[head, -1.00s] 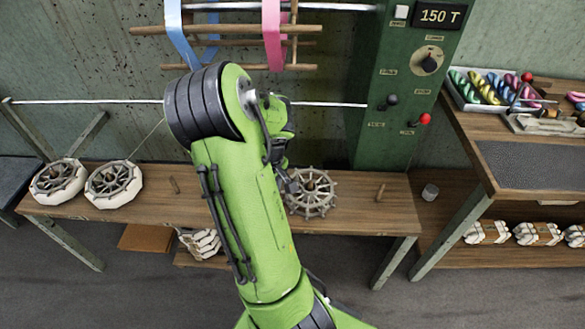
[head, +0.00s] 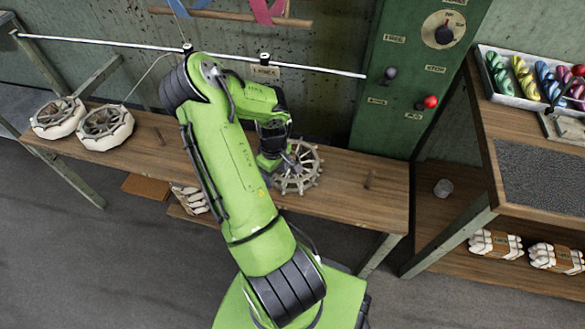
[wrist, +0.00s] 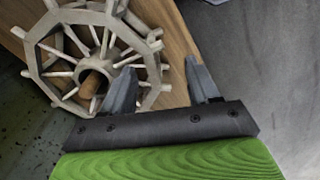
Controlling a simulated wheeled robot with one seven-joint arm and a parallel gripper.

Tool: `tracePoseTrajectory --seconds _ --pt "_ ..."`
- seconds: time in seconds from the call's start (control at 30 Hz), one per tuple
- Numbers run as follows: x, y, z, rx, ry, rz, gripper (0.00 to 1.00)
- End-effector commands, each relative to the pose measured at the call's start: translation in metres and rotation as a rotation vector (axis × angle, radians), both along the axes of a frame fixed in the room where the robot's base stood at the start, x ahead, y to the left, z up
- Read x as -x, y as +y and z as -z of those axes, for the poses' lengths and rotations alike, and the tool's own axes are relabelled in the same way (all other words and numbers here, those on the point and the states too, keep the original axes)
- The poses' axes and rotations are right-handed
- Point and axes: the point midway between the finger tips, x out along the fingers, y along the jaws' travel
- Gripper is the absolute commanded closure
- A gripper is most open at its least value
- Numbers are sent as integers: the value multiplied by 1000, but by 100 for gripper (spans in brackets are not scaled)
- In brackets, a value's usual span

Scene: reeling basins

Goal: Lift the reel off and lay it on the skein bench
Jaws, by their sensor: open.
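A bare grey spoked reel (head: 309,180) lies flat on the long wooden bench (head: 340,190), with no thread on it. In the wrist view, the reel (wrist: 35,50) shows a brown wooden peg (wrist: 95,84) at its middle. My gripper (wrist: 160,85) is open and empty, at the reel's edge. Its left finger overlaps the rim in the wrist view; contact cannot be told. Its right finger is beyond the reel, over the floor in the picture. In the head view my arm hides part of the reel. Which bench is the skein bench is unclear.
Two reels wound with white (head: 58,117) stand at the bench's left. A green control panel (head: 410,75) rises behind. The right bench holds a tray of coloured skeins (head: 525,75) and a bare dark mat (head: 540,175).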

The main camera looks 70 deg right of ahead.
Motion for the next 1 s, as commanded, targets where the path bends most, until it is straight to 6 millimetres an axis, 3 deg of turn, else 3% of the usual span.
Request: tracePoseTrajectory --seconds 0.3,0.57,0.9,1.0 --pt "1 0 52 0 1 -2 40" --pt "0 0 54 1 -2 -1 40" --pt "0 0 54 1 -2 -1 92" --pt "0 0 54 1 -2 -1 100"
